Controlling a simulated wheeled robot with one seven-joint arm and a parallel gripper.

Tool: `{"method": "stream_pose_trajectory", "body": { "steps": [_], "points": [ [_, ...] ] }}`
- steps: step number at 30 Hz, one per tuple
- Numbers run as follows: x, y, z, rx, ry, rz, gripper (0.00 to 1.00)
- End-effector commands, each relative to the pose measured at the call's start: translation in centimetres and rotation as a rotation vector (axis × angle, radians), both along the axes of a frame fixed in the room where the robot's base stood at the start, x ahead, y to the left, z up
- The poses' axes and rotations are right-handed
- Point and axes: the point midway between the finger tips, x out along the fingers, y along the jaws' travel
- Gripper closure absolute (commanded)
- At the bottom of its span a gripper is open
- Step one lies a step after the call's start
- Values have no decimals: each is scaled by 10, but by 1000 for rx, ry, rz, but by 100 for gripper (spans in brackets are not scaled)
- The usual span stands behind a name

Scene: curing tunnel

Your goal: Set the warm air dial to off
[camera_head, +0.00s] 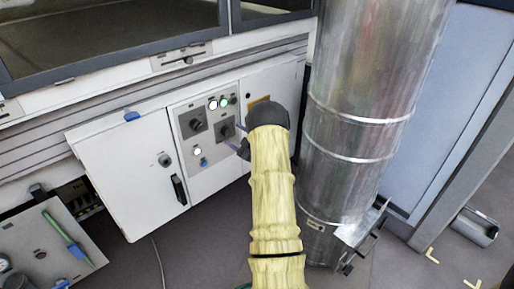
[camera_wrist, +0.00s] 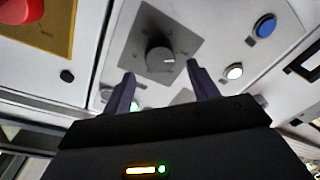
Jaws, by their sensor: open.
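Two dark round dials on grey square plates sit on the control panel (camera_head: 185,145) in the head view. One is the left dial (camera_head: 195,124); the other is the right dial (camera_head: 226,130), just left of my gripper (camera_head: 239,138). In the wrist view a dial (camera_wrist: 159,58) with a short white pointer mark toward the right lies just beyond and between my fingertips. My gripper (camera_wrist: 161,70) is open and empty, a finger to either side of that dial's lower edge, apparently short of it. The labels are too small to read, so I cannot tell which dial is warm air.
A blue button (camera_wrist: 265,25) and a lit white button (camera_wrist: 233,72) are right of the dial. A red knob (camera_wrist: 18,10) on a yellow plate is far left. A metal duct (camera_head: 355,110) stands close right of my arm. A cabinet door (camera_head: 125,170) lies left.

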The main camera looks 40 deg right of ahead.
Motion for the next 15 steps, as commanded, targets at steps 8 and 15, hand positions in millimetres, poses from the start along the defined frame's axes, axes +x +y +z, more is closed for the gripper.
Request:
{"method": "stream_pose_trajectory", "body": {
  "steps": [8, 15],
  "points": [
    [-56, -7, 3, 1, 2, -3, 41],
    [-104, -13, 4, 0, 0, -3, 41]
  ]
}}
